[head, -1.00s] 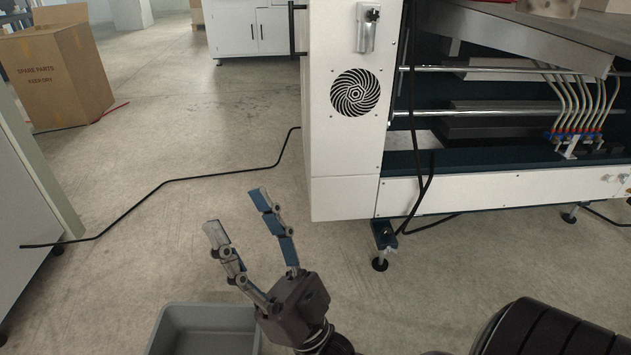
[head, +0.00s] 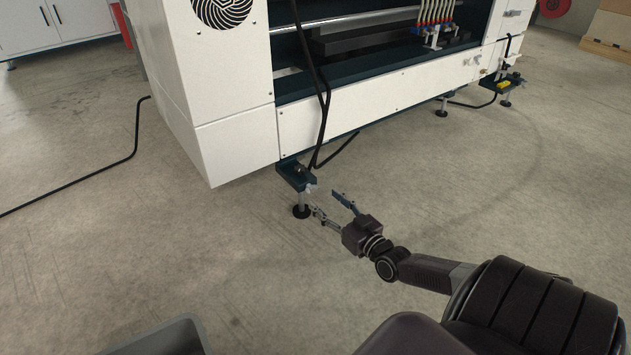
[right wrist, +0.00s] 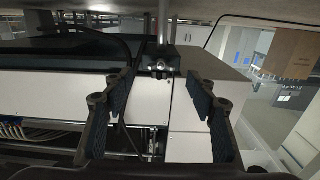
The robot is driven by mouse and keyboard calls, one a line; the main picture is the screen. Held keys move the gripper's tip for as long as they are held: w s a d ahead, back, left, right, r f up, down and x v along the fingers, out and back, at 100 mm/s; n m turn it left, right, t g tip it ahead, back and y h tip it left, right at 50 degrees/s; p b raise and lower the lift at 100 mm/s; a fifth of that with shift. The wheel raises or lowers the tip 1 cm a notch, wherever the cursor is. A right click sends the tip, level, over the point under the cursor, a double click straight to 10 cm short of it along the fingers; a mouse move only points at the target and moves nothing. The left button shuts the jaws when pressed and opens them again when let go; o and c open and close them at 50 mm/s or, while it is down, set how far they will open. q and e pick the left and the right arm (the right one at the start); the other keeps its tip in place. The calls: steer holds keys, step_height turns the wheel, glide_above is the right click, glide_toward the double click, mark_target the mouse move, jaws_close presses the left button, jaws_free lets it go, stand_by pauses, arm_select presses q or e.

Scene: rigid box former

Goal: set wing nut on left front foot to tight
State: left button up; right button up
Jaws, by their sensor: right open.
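The left front foot (head: 299,210) is a black round pad on a short post under a dark bracket (head: 295,174) at the machine's near corner. A small pale wing nut (head: 311,188) shows at the bracket's side. Its turn position is too small to tell. My right gripper (head: 325,203) is open and empty, just to the right of the foot, fingers pointing at it. In the right wrist view, the bracket and shiny wing nut (right wrist: 160,69) are ahead between the open fingers (right wrist: 161,84), apart from them. My left gripper is not in view.
The white machine body (head: 235,150) rises above the foot. Black cables (head: 322,125) hang close behind the bracket. A grey bin (head: 165,340) is at the bottom left. The floor around the foot is otherwise clear.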

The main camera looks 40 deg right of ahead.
mark_target(311, 189)
steer(key=w+b, duration=0.1)
steer(key=w, duration=0.1)
steer(key=w+b, duration=0.1)
steer(key=w, duration=0.1)
steer(key=shift+d+f+b, duration=0.2)
steer(key=shift+b, duration=0.1)
steer(key=shift+w+r+b, duration=0.2)
steer(key=shift+w+b, duration=0.15)
steer(key=shift+w, duration=0.4)
steer(key=c, duration=1.2)
steer(key=shift+o, duration=0.2)
